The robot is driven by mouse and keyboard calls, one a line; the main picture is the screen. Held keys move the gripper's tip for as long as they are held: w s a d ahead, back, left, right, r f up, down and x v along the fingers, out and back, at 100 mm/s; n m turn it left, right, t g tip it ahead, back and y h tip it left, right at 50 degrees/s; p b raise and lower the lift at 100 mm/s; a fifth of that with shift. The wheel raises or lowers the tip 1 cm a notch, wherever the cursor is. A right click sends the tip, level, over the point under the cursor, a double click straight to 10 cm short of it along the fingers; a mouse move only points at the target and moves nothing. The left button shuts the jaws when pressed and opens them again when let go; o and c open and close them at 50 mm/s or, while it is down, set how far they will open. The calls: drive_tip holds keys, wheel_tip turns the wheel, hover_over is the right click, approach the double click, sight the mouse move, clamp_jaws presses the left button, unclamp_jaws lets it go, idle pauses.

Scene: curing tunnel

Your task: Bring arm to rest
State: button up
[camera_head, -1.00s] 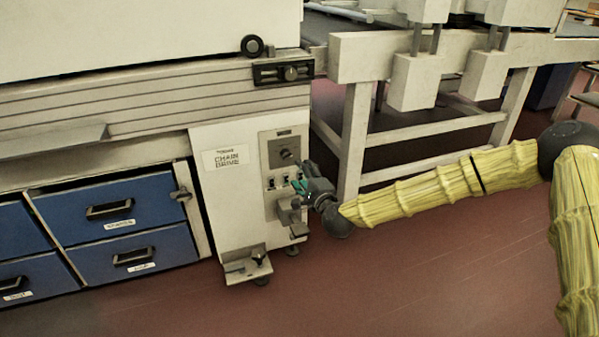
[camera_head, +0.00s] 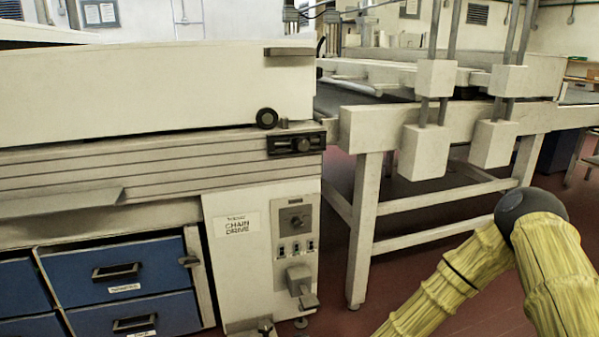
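My arm, in a ribbed yellow sleeve (camera_head: 553,275) with a dark round elbow joint (camera_head: 530,208), is at the lower right. Its forearm (camera_head: 455,283) slants down to the left and runs out of the bottom edge. My gripper is below the picture, so its fingers and anything in them are hidden. The white chain drive cabinet (camera_head: 240,270) stands left of the forearm. Its grey control panel (camera_head: 296,215) has a knob and small switches, with a grey box-like part (camera_head: 299,280) below. No part of my arm in view touches the cabinet.
Blue drawers (camera_head: 120,275) are at the lower left, below the long white machine housing (camera_head: 150,85). A white frame table (camera_head: 365,225) with hanging blocks (camera_head: 424,150) stands behind my arm. Some red floor (camera_head: 350,318) shows between cabinet and forearm.

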drive_tip(key=s+d+f+n+g+h, duration=0.1)
drive_tip(key=s+d+f+n+g, duration=0.1)
drive_tip(key=s+f, duration=0.3)
drive_tip(key=s+d+f+n+g, duration=0.15)
drive_tip(key=s+f, duration=0.25)
drive_tip(key=s, duration=0.4)
drive_tip(key=s+d+f+n+g+h, duration=0.1)
drive_tip(key=s+d+n+g+h, duration=0.2)
drive_tip(key=s+d, duration=0.75)
drive_tip(key=s+d+f+n+g+h, duration=0.25)
drive_tip(key=s+d, duration=0.55)
drive_tip(key=s, duration=0.6)
wheel_tip(320, 180, up, 33)
drive_tip(key=p, duration=3.3)
drive_tip(key=shift+w+r+p, duration=0.15)
drive_tip(key=shift+w+p, duration=0.15)
